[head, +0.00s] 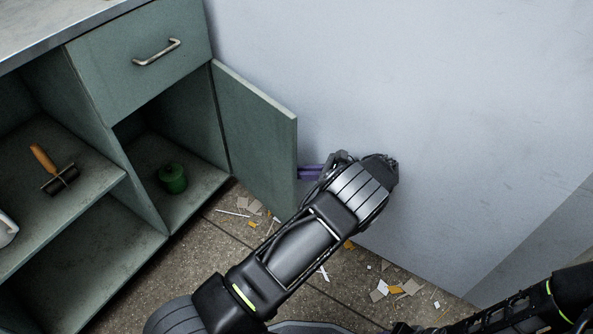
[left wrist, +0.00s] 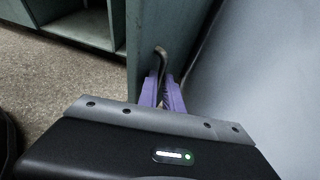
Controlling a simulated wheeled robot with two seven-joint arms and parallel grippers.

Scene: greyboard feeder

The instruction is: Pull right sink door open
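The right sink door (head: 257,140) is a green panel that stands swung wide open from the cabinet's right edge. It also shows edge-on in the left wrist view (left wrist: 168,22). My left gripper (head: 312,172) reaches around to the door's outer side, its purple fingers beside the free edge. In the left wrist view the fingers (left wrist: 163,92) sit close on both sides of the grey door handle (left wrist: 160,58) and look shut on it. The head view hides the handle behind the door. Part of my right arm shows at the lower right; its gripper is out of view.
The open cabinet holds a green pot (head: 172,178) and an orange-handled tool (head: 45,160). A drawer with a metal handle (head: 157,52) is above. A pale wall (head: 420,80) stands close behind the door. Paper scraps (head: 380,290) litter the floor.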

